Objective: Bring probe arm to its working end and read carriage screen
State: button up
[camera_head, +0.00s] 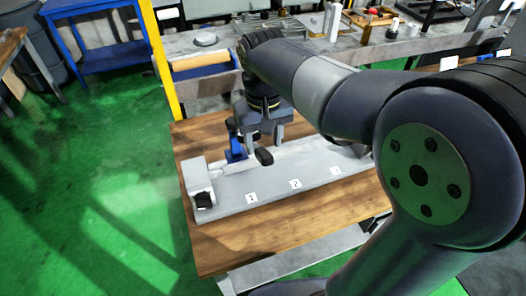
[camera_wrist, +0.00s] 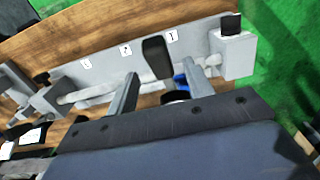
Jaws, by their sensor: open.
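The grey grinder bed (camera_head: 268,188) lies on a wooden bench, with labels 1, 2 and 3 along its front. A black handle (camera_head: 264,156) and a blue part (camera_head: 236,150), perhaps the probe arm, stand near label 1. My gripper (camera_head: 261,138) is open above them. In the wrist view the black handle (camera_wrist: 156,57) shows between and beyond my two fingers (camera_wrist: 160,86); contact cannot be told. The blue part (camera_wrist: 181,78) is by the right finger. The end block (camera_head: 197,180) bears a small black face (camera_head: 203,200); no reading shows. The bed's right end is partly hidden by my arm.
The wooden bench (camera_head: 300,220) has bare room in front of the bed. A yellow post (camera_head: 163,60) and a cluttered grey table (camera_head: 215,45) stand behind. A blue cart (camera_head: 100,55) is at the back left. The green floor is clear at left.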

aim_at(264, 152)
notch_tip(264, 152, down, 5)
dwell(0.3)
grip_shut()
dwell(0.5)
